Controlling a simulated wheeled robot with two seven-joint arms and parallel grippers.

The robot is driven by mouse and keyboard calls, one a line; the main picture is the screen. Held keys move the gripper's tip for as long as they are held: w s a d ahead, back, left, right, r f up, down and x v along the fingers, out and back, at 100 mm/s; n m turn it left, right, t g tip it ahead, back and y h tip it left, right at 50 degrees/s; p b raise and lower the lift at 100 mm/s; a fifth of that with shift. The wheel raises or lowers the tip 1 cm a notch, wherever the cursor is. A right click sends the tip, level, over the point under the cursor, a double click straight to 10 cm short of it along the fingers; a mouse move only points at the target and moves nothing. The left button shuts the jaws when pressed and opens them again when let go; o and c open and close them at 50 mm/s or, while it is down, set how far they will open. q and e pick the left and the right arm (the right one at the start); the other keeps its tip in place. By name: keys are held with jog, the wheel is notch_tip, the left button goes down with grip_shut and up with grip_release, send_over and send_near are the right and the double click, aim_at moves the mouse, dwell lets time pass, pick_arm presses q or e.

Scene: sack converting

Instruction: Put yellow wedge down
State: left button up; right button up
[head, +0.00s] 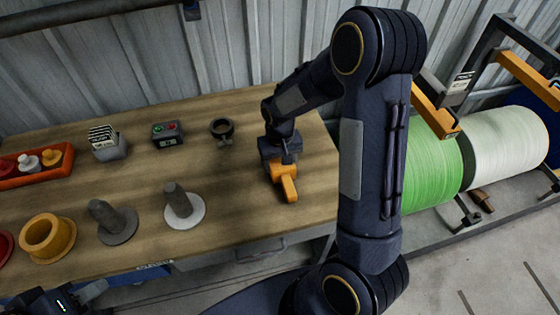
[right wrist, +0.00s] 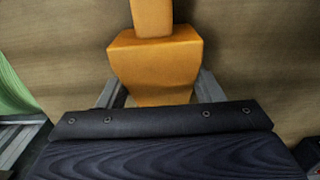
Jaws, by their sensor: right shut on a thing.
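The yellow wedge (head: 284,181) is orange-yellow, with a block body and a narrower tongue. It is at the right part of the wooden table, below my right gripper (head: 277,157). In the right wrist view the wedge (right wrist: 154,62) sits between the two grey fingers of my right gripper (right wrist: 155,90), which is shut on it. The wood surface shows close behind it; I cannot tell whether the wedge touches the table. My left arm's end (head: 62,301) shows only in part at the lower left corner, and its fingers are not clear.
The table (head: 240,220) holds a dark ring (head: 222,128), a button box (head: 167,133), a card holder (head: 107,143), a red tray (head: 40,176), two grey pegs on round bases (head: 184,207) and a yellow flanged ring (head: 48,238). Green (head: 430,165) and white rolls stand at right.

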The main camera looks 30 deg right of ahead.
jog(key=shift+f, duration=0.15)
jog(key=o, duration=1.1)
jog(key=shift+o, duration=0.2)
jog(key=shift+r, duration=0.2)
